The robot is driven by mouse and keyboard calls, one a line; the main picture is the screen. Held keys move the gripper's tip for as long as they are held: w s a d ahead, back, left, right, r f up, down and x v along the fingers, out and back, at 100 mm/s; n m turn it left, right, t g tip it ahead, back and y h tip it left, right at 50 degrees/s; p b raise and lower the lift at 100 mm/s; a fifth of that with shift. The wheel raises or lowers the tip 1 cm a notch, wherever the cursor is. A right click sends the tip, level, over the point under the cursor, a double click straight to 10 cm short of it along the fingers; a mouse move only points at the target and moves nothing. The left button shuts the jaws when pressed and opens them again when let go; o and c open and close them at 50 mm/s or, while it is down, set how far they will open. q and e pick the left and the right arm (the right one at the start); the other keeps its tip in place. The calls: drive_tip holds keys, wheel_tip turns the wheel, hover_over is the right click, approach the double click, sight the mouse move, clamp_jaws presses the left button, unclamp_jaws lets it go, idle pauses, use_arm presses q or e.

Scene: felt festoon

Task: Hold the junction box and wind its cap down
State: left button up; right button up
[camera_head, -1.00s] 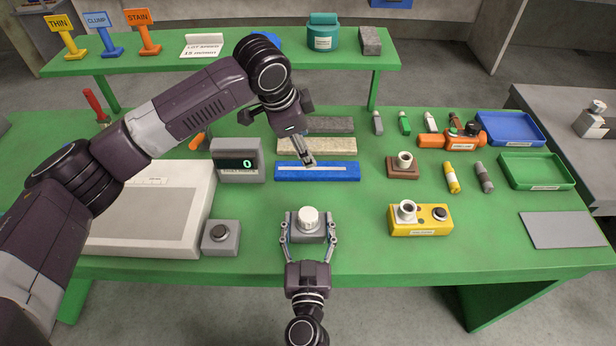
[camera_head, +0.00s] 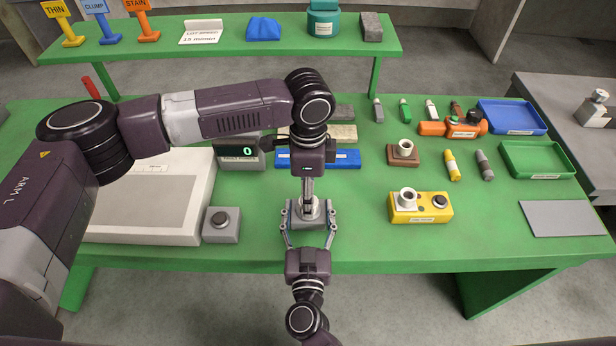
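The grey junction box (camera_head: 297,220) sits on the green table near its front edge, with its white cap (camera_head: 317,212) on top. My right gripper (camera_head: 308,222) comes from the front edge, with one finger against each side of the box. My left gripper (camera_head: 308,205) points straight down from above, its fingertips at the cap. The fingers cover the middle of the cap. They line up with the view, so I cannot tell whether they grip it.
A grey button box (camera_head: 221,223) stands to the left, near a white panel and a display (camera_head: 240,152) reading 0. A yellow box (camera_head: 420,208) stands to the right. A blue bar (camera_head: 345,159) lies behind. Table between junction box and yellow box is clear.

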use_arm(q)
drive_tip(key=shift+f, duration=1.4)
drive_tip(key=shift+c, duration=0.3)
drive_tip(key=c, duration=1.2)
drive_tip(key=m, duration=0.5)
drive_tip(key=shift+m, duration=0.3)
drive_tip(key=m, duration=0.6)
drive_tip(key=shift+w, duration=0.1)
drive_tip(key=m, duration=0.6)
drive_tip(key=shift+f+m, duration=0.1)
drive_tip(key=shift+m, duration=0.3)
drive_tip(key=m, duration=0.5)
drive_tip(key=shift+m, duration=0.3)
